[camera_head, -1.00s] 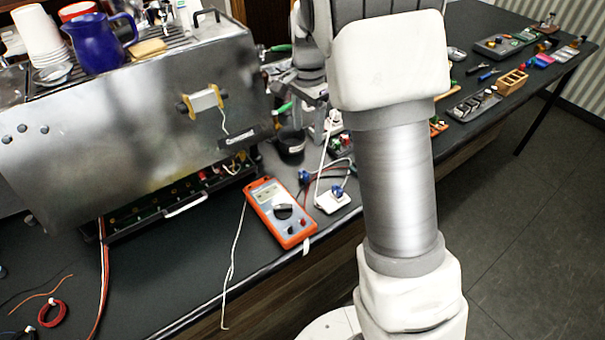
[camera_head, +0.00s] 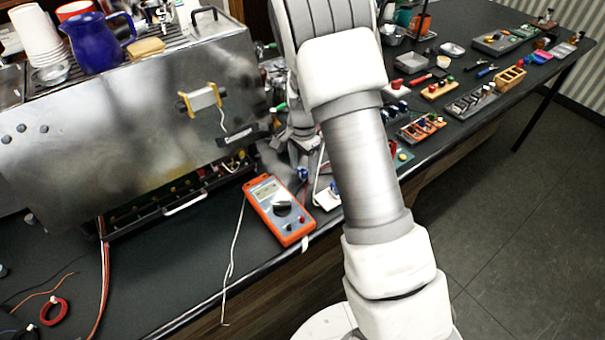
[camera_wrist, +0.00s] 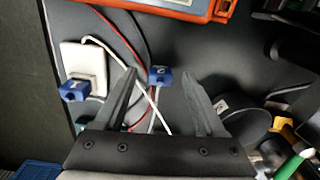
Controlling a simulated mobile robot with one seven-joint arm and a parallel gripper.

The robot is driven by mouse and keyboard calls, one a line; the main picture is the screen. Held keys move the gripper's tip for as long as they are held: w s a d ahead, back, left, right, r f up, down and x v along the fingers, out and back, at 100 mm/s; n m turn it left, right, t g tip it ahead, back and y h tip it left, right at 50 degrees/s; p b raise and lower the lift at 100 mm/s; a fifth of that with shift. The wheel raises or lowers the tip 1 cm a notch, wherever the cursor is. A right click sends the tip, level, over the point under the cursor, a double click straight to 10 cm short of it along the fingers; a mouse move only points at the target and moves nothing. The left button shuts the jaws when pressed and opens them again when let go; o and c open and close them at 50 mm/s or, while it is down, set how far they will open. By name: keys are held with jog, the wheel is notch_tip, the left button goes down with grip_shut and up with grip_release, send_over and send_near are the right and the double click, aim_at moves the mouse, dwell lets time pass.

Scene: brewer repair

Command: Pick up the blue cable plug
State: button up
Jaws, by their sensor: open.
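In the wrist view my gripper (camera_wrist: 160,76) is open, with its two dark fingers spread. A small blue cable plug (camera_wrist: 160,75) shows between the fingertips, on a cable running over the dark table; I cannot tell its height relative to the fingers. A second blue plug (camera_wrist: 75,91) lies left of the left finger, at the edge of a white block (camera_wrist: 84,66). In the head view a blue plug (camera_head: 303,174) shows right of the multimeter, and the white block (camera_head: 327,199) is partly hidden by my arm.
An orange multimeter (camera_head: 280,210) lies near the table's front edge. The steel brewer (camera_head: 120,110) stands at left. In the wrist view a dark round cup (camera_wrist: 240,128) is close to the right finger. Red, black and white leads cross the area.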

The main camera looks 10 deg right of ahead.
jog(key=shift+f, duration=0.1)
grip_shut()
dwell(0.3)
